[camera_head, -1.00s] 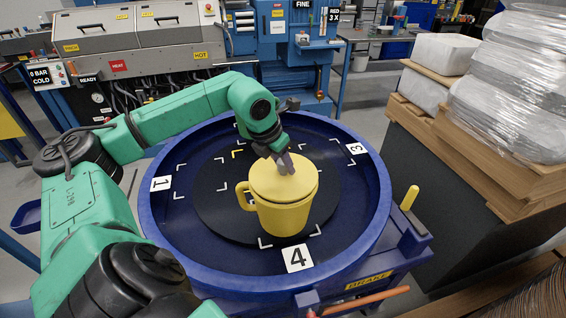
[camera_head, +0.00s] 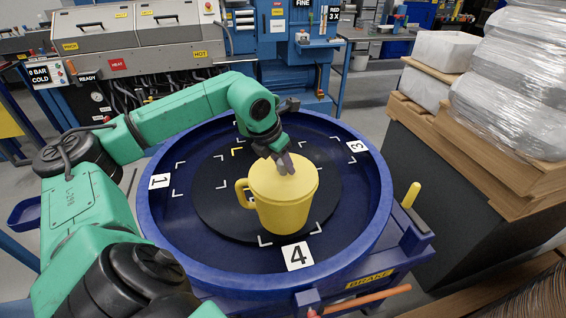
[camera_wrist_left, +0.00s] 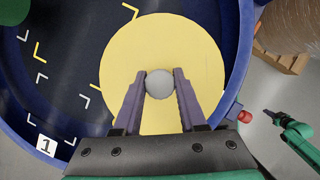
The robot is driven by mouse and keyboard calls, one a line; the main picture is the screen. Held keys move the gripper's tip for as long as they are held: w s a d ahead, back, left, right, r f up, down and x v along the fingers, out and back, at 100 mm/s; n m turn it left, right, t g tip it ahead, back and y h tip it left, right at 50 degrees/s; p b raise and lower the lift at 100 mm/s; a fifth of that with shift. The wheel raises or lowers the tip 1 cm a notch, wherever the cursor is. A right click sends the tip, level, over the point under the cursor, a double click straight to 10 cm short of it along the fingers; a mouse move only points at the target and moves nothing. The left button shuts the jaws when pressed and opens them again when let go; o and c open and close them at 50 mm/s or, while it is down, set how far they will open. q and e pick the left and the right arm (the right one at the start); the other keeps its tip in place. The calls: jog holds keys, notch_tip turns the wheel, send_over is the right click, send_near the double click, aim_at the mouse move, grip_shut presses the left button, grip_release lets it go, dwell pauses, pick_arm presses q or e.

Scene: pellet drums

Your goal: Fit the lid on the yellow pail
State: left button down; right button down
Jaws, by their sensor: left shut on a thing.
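The yellow pail (camera_head: 284,216) stands upright on the dark disc in the blue drum, its handle on the left. The round yellow lid (camera_head: 284,178) covers the pail's mouth; no gap shows between them. In the left wrist view the lid (camera_wrist_left: 160,45) is a flat yellow disc with a grey knob (camera_wrist_left: 160,84). My left gripper (camera_head: 285,165) is above the lid, shut on this knob; its fingers (camera_wrist_left: 160,90) stand on both sides of it. What seems to be my right gripper (camera_wrist_left: 270,115) shows small at the right of the wrist view; its jaws are unclear.
The blue drum's raised rim (camera_head: 378,215) surrounds the pail. Number plates 1 (camera_head: 160,181), 3 (camera_head: 356,146) and 4 (camera_head: 298,256) mark the drum. A yellow-tipped lever (camera_head: 411,195) and wrapped goods (camera_head: 515,85) stand to the right. Machines line the back.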

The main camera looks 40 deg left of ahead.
pick_arm(q)
grip_release()
notch_tip(320, 180, up, 7)
jog(key=p, duration=0.6)
jog(key=shift+r, duration=0.1)
dwell(0.4)
dwell(0.6)
